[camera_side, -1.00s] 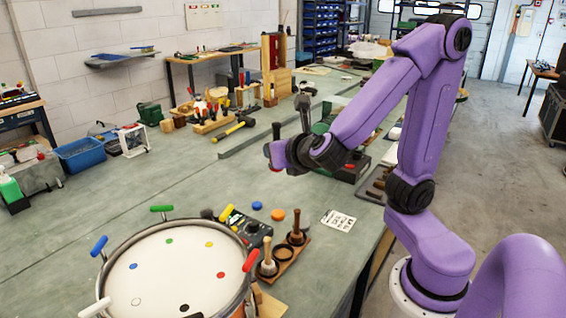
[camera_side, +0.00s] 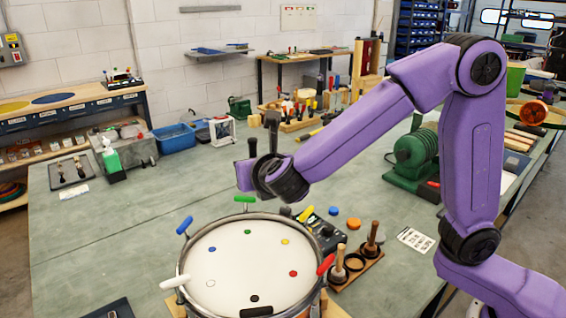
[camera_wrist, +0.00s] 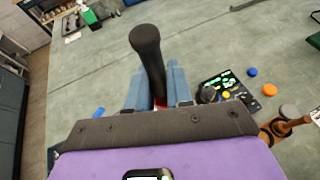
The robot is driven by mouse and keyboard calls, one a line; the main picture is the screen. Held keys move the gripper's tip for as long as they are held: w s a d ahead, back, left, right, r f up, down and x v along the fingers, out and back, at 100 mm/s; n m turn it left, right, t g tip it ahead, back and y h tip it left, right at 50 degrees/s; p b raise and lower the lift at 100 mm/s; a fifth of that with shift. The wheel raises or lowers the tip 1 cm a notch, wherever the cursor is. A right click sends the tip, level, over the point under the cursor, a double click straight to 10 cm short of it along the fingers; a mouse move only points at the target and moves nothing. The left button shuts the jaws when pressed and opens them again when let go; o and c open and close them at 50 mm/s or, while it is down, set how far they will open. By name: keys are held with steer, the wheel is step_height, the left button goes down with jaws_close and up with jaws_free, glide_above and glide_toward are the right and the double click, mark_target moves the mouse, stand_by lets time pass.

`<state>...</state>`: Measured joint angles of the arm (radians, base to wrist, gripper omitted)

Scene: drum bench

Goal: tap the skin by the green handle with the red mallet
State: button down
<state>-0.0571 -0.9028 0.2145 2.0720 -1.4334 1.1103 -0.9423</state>
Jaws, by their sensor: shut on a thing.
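The drum (camera_side: 252,262) stands at the bench front in the side view, its pale skin marked with coloured dots. The green handle (camera_side: 244,199) sits on its far rim, with a green dot (camera_side: 248,232) on the skin near it. My gripper (camera_side: 246,174) is above the far rim, over the green handle in the picture. It is shut on the red mallet, whose dark grip (camera_side: 271,125) points up. In the wrist view, my gripper (camera_wrist: 160,90) clasps the dark grip (camera_wrist: 147,50), with a little red at its base. The mallet's head is hidden.
Blue (camera_side: 184,225), yellow (camera_side: 305,213), red (camera_side: 325,264) and white (camera_side: 174,282) handles ring the drum. A dark control box (camera_side: 325,232) and a wooden rack of mallets (camera_side: 358,270) stand right of it. The bench left of the drum is mostly clear.

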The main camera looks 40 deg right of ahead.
steer(key=shift+w+a+f, duration=0.15)
steer(key=shift+a+f, duration=0.2)
steer(key=shift+f, duration=1.5)
steer(key=shift+w+a+f, duration=0.1)
steer(key=shift+a+f, duration=0.2)
steer(key=shift+f, duration=1.6)
steer(key=shift+w+a+f, duration=0.15)
steer(key=shift+a+f, duration=0.2)
steer(key=shift+f, duration=1.5)
steer(key=shift+r, duration=2.6)
steer(key=shift+d, duration=0.1)
steer(key=s+d, duration=0.2)
steer(key=d, duration=0.9)
steer(key=s+d, duration=0.3)
steer(key=d, duration=0.8)
steer(key=shift+f, duration=0.3)
